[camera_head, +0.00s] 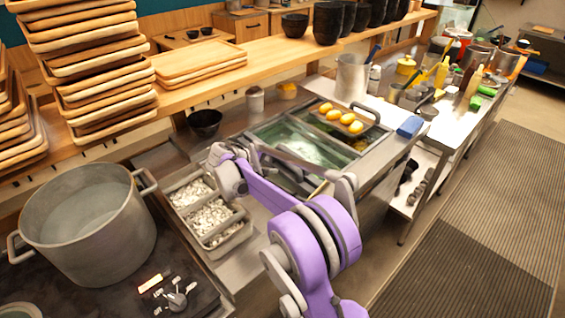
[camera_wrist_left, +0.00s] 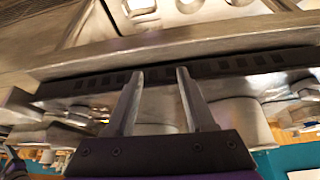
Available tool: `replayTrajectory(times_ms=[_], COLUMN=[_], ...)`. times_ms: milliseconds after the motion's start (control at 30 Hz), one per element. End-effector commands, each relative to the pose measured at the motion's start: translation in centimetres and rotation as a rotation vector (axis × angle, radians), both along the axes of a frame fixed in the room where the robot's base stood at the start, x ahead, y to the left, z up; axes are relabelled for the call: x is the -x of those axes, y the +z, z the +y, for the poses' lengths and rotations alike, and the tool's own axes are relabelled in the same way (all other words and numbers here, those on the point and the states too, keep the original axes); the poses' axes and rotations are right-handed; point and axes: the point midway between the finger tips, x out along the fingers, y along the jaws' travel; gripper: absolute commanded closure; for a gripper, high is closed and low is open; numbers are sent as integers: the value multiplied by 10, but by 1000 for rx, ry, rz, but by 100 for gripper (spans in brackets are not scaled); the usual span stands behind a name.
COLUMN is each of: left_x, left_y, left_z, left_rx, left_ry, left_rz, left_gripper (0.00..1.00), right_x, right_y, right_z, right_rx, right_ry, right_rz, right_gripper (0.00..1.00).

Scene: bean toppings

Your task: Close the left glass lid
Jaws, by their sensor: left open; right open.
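Greenish glass (camera_head: 285,137) covers or lines a metal-framed well in the middle of the counter in the head view. I cannot tell the left lid's edges or how far it is open, because my right arm crosses in front. My right gripper (camera_head: 226,160) is over the near-left side of this well, with its fingers hard to make out. My left gripper (camera_wrist_left: 160,72) shows in the left wrist view, with two fingers apart and nothing between them. A dark slotted rail (camera_wrist_left: 230,66) lies just beyond its fingertips; I cannot tell whether they touch. My left arm is outside the head view.
A bin with white toppings (camera_head: 212,217) sits left of the well. A large pot (camera_head: 85,225) stands farther left. Floor is free at right.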

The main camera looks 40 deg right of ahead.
Motion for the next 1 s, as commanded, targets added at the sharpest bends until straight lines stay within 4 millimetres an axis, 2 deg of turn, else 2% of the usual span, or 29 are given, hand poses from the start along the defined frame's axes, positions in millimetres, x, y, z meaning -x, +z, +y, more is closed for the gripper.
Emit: replayTrajectory(times_ms=[100, 300, 633, 667, 900, 967, 1000], left_x=[-1, -1, -1, -1, -1, -1, -1], left_y=[2, 3, 3, 3, 3, 3, 3], left_z=[0, 0, 0, 0, 0, 0, 0], left_rx=[0, 0, 0, 0, 0, 0, 0], left_ry=[0, 0, 0, 0, 0, 0, 0], left_rz=[-1, -2, -2, -2, -2, -2, -2], left_gripper=[46, 46, 46, 46, 46, 46, 46], right_x=[-1, -3, -4, -4, -4, -4, -4], right_y=[-11, -22, -25, -25, -25, -25, -25], right_z=[-18, -34, -37, -37, -36, -36, -36], right_rx=[0, -1, -1, -1, -1, -1, -1], right_ry=[-2, -1, 1, 1, 1, 1, 1], right_rz=[-1, -1, 0, 0, 0, 0, 0], right_gripper=[40, 40, 40, 44, 87, 98, 100])
